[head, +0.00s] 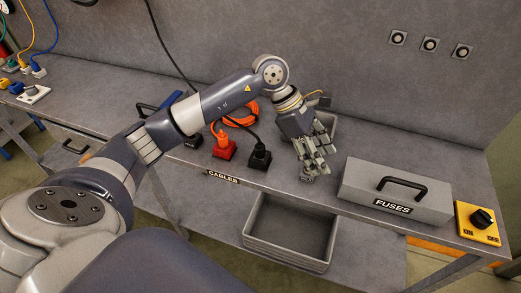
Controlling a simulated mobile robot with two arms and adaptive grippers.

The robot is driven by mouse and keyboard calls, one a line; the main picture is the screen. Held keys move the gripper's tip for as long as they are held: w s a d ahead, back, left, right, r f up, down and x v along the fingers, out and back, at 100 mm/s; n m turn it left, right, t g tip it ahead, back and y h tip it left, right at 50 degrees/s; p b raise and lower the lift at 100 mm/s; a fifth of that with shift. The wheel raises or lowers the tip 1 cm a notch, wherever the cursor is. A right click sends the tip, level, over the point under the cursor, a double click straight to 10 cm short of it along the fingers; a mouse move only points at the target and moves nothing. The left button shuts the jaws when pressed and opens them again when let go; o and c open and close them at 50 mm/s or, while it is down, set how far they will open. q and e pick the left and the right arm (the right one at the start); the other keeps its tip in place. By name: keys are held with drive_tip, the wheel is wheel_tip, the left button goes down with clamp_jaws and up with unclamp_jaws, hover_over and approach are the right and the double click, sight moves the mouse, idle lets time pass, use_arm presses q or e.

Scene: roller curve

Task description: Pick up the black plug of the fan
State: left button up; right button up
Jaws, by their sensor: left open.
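A black plug (260,157) stands on the grey workbench (140,107), left of my left gripper. A black cord rises from it and passes behind my left arm; a black cord also hangs down the wall above the arm. No fan shows in the view, so I cannot confirm that this plug belongs to it. My left gripper (314,168) points down over the bench, to the right of the plug and apart from it. Its fingers are open and I see nothing held between them. My right gripper is not in view.
A red plug (223,148) with a coiled orange cable (240,113) sits left of the black plug. A grey box (360,193) labelled FUSES and a yellow switch box (477,222) stand at the right.

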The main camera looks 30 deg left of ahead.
sight(259, 143)
use_arm(q)
drive_tip(key=a+y, duration=0.2)
drive_tip(key=a, duration=0.4)
drive_tip(key=a+r+y, duration=0.1)
drive_tip(key=a+y, duration=0.1)
drive_tip(key=a, duration=0.4)
drive_tip(key=a+g+y, duration=0.1)
drive_tip(key=a+y, duration=0.2)
drive_tip(key=a, duration=0.2)
drive_tip(key=shift+a+r, duration=0.4)
wheel_tip(259, 143, down, 5)
drive_tip(key=shift+r+p, duration=0.15)
drive_tip(key=shift+p, duration=0.65)
drive_tip(key=f+p, duration=0.1)
drive_tip(key=f, duration=0.1)
drive_tip(key=f+p, duration=0.2)
drive_tip(key=f, duration=0.1)
drive_tip(key=shift+w+a+f, duration=0.1)
drive_tip(key=shift+w+f, duration=0.1)
drive_tip(key=shift+f, duration=0.25)
drive_tip(key=c, duration=1.2)
